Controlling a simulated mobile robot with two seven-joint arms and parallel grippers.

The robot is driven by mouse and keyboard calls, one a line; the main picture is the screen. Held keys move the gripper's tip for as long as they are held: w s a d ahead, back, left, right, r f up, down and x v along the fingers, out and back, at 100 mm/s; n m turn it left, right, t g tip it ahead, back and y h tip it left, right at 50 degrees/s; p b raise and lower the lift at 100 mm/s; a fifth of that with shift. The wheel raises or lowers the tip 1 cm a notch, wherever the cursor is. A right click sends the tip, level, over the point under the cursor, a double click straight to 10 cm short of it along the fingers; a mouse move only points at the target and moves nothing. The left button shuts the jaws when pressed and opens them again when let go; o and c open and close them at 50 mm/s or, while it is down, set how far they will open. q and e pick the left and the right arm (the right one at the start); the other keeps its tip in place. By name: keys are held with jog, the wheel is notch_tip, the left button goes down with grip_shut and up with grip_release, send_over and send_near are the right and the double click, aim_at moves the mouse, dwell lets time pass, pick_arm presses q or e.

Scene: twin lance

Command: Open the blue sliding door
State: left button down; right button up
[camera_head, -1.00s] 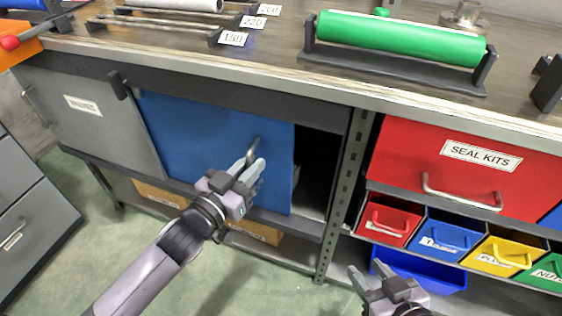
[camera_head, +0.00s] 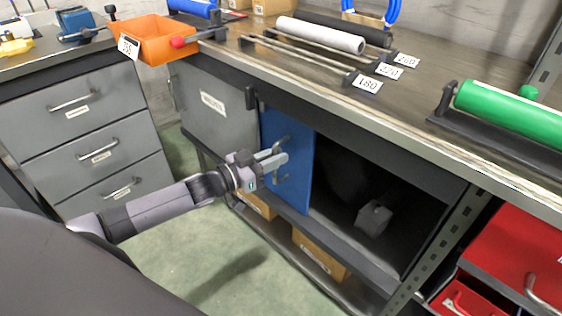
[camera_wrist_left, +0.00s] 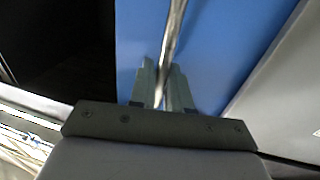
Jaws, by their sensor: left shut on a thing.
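The blue sliding door (camera_head: 298,181) is slid to the left under the workbench, partly behind the grey door panel (camera_head: 212,108). To its right is a wide dark opening. My left gripper (camera_head: 276,160) is at the door's metal handle (camera_head: 284,143). In the left wrist view the fingers (camera_wrist_left: 163,88) are closed around the handle bar (camera_wrist_left: 173,42), with the blue door (camera_wrist_left: 215,50) behind it. My right gripper is out of the head view.
A small grey block (camera_head: 374,217) sits inside the open compartment. Cardboard boxes (camera_head: 320,253) are on the shelf below.

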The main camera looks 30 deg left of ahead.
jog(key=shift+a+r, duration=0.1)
pick_arm(q)
jog(key=c, duration=1.3)
grip_release()
jog(key=shift+s, duration=0.1)
jog(key=p+v, duration=0.1)
jog(key=v, duration=0.6)
jog(key=shift+p, duration=0.3)
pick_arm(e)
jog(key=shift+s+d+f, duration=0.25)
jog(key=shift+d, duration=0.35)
